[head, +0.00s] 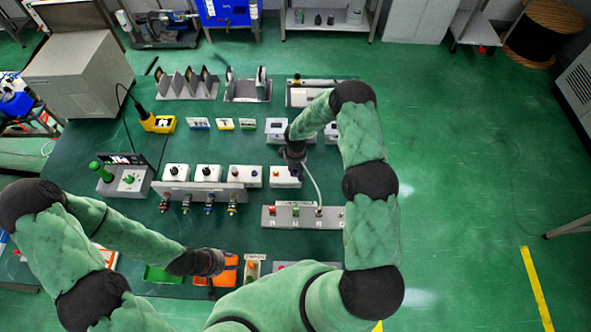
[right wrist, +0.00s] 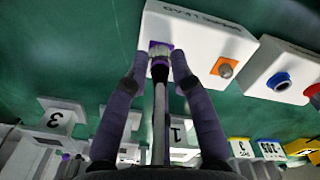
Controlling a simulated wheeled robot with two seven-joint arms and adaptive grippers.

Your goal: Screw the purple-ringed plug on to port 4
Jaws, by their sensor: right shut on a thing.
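The purple-ringed plug (right wrist: 160,51) is between the fingertips of my right gripper (right wrist: 159,62), at the face of a white box (right wrist: 200,38). Its grey cable (right wrist: 159,120) runs back between the fingers. The plug's tip is hidden, so I cannot tell whether it is seated. In the head view my right gripper (head: 292,160) is over the rear workbench boxes, and the cable (head: 313,186) runs down to a grey panel (head: 275,222). No label 4 is readable. My left gripper (head: 210,262) is by an orange tray (head: 231,270); its fingers are unclear.
White boxes with knobs (head: 208,174) stand in a row left of my right gripper. Green floor lies clear at right.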

